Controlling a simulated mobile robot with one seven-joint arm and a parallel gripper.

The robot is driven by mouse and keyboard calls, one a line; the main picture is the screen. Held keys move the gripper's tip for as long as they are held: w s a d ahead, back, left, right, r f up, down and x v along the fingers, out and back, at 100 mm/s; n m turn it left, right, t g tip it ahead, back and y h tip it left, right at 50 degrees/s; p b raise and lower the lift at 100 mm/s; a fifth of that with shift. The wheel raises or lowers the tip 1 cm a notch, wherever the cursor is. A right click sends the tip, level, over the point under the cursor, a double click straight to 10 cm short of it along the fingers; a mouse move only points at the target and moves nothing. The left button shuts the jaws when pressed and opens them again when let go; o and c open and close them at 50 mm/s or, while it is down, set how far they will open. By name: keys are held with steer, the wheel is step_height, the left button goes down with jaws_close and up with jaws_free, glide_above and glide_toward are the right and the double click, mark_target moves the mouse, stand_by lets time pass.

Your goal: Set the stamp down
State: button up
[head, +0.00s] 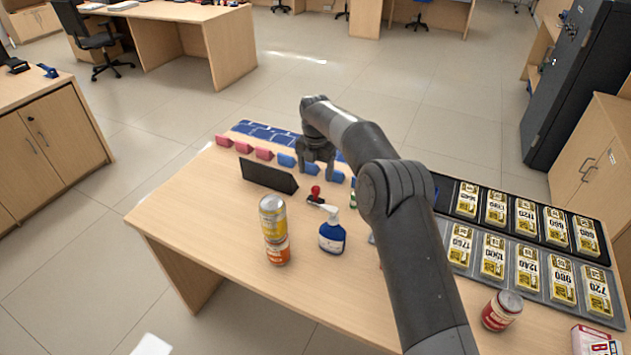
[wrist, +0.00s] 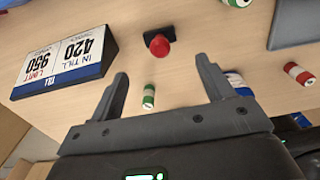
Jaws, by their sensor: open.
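The stamp (head: 315,191) has a round red knob on a dark base and stands on the wooden counter, behind the blue pump bottle. From above it shows in the wrist view as a red knob (wrist: 159,46) beyond the fingertips. My gripper (head: 317,172) points down over the counter, behind the stamp in the head view. In the wrist view its two fingers (wrist: 163,77) are spread wide with nothing held between them. The stamp is apart from both fingers.
A dark upright panel (head: 268,177) stands left of the stamp. Near it are the blue pump bottle (head: 332,237) and stacked cans (head: 275,225). A small green-and-white roll (wrist: 149,97) shows between my fingers. A till sign (wrist: 72,60) lies left. The counter's front left is clear.

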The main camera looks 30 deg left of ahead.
steer(key=shift+r, duration=0.4)
